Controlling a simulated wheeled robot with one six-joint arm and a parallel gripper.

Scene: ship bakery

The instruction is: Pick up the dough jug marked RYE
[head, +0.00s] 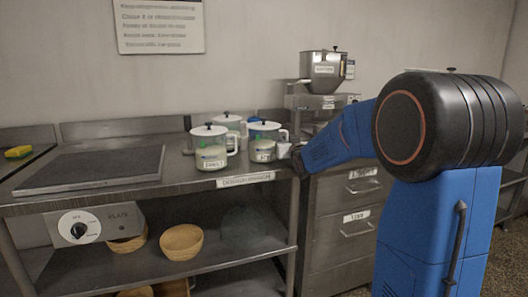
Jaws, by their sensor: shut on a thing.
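The jug on the right (262,152) stands upright at the right end of the steel counter. It is clear with a white lid, a black knob and a small label that seems to read RYE, too small to be sure. My gripper (290,152) comes in from the right and is shut at this jug's handle side. The fingers are small and partly hidden by my blue arm. A second jug (211,157), with a longer label that seems to read SPELT, stands to the left. A third jug (231,123) stands behind, partly hidden.
A dark hot plate (95,167) lies on the counter at left, a yellow sponge (18,152) beyond it. A steel machine (322,75) and drawers (350,205) are at right. Wooden bowls (181,242) sit on the shelf below. The counter is clear between plate and jugs.

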